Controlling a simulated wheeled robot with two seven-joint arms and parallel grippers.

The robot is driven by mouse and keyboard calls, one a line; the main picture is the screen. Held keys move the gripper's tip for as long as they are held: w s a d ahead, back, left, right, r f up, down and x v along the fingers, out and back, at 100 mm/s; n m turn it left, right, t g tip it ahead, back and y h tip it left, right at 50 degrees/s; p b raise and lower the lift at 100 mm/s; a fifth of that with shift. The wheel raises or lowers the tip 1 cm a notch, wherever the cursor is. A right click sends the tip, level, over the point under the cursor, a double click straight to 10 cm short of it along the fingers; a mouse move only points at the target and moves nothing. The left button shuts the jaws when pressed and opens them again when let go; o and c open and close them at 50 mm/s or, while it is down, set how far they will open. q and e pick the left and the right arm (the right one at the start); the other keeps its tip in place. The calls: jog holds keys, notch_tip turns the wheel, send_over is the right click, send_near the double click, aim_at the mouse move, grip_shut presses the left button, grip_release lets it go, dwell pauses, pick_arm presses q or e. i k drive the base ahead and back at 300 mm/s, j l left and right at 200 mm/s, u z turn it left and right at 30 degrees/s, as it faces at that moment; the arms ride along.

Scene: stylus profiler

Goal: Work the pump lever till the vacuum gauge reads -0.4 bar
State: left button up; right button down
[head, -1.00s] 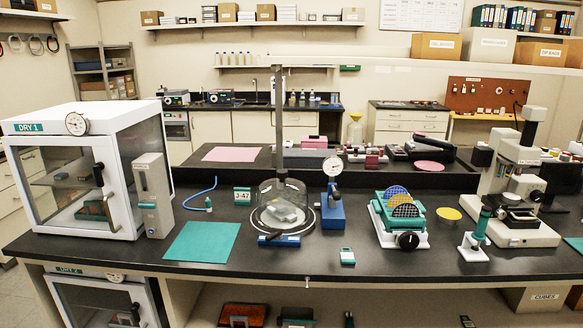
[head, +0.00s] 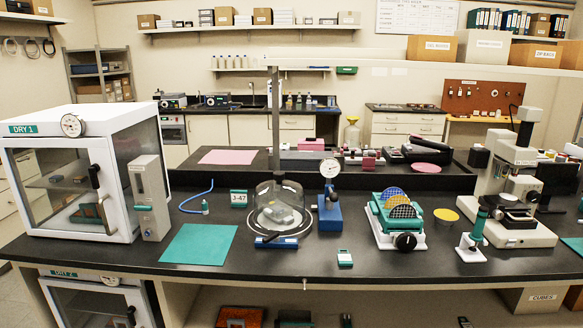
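A blue block-like unit (head: 329,211) stands on the black bench right of the middle. A round white dial gauge (head: 330,168) sits on top of it; its needle and numbers are too small to read. A clear bell jar (head: 279,195) with a pale object inside stands on a round base just left of it. A blue bar (head: 276,242) lies at the front of that base. I cannot tell for certain which part is the pump lever. Neither of my grippers is in view.
A white cabinet marked DRY 1 (head: 60,125), with its own dial, stands at the left. A wafer rack (head: 397,222) and a microscope-like instrument (head: 512,205) stand to the right. A thin post (head: 276,120) rises behind the jar.

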aim_at(333, 197)
jog(key=i+j, duration=0.2)
jog(key=i, duration=0.25)
jog(key=i+j+z, duration=0.1)
jog(key=i, duration=0.4)
jog(key=i+j+z, duration=0.1)
jog(key=i+j, duration=0.15)
jog(key=i, duration=0.2)
